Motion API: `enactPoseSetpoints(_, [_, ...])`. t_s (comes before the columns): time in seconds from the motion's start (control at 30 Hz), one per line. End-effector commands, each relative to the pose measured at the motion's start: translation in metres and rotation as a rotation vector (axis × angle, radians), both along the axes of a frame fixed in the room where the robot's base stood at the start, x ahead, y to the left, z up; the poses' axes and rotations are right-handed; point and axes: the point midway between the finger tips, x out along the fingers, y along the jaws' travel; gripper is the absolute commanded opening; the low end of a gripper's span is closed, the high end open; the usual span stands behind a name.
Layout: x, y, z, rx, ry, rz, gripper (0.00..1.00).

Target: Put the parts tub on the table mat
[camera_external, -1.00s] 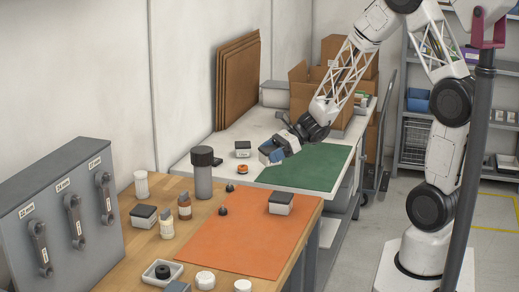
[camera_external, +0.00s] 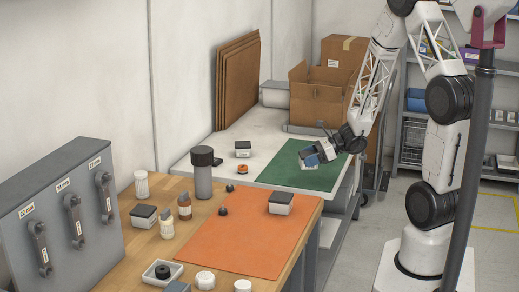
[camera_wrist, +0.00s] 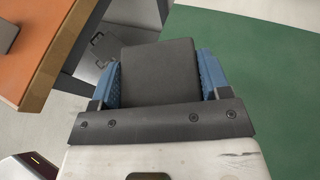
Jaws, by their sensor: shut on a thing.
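My gripper (camera_external: 311,158) is over the green table mat (camera_external: 290,179), near its back edge. In the wrist view, its blue fingers (camera_wrist: 159,65) are shut on a parts tub with a dark, square lid (camera_wrist: 160,78). In the external view, the gripper mostly hides this tub, and I cannot tell whether it touches the mat. The green mat lies on the white table and fills the right of the wrist view (camera_wrist: 265,80).
Similar dark-lidded tubs stand on the orange mat (camera_external: 281,203), the wooden bench (camera_external: 143,217) and the white table (camera_external: 243,149). An orange-and-dark round item (camera_external: 243,169) lies left of the green mat. An open cardboard box (camera_external: 320,100) stands behind. The mat's front is clear.

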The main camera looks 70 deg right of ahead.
Motion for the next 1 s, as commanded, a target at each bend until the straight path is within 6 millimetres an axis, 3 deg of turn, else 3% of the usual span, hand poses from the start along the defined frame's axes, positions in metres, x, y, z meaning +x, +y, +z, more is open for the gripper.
enactPoseSetpoints(0.2, [-0.013,-0.013,-0.006,-0.002,0.001,-0.035,0.42])
enactPoseSetpoints(0.67, [-0.015,-0.015,-0.007,-0.002,0.001,-0.040,0.42])
enactPoseSetpoints(1.0, [0.006,-0.027,-0.010,-0.002,0.001,-0.040,0.42])
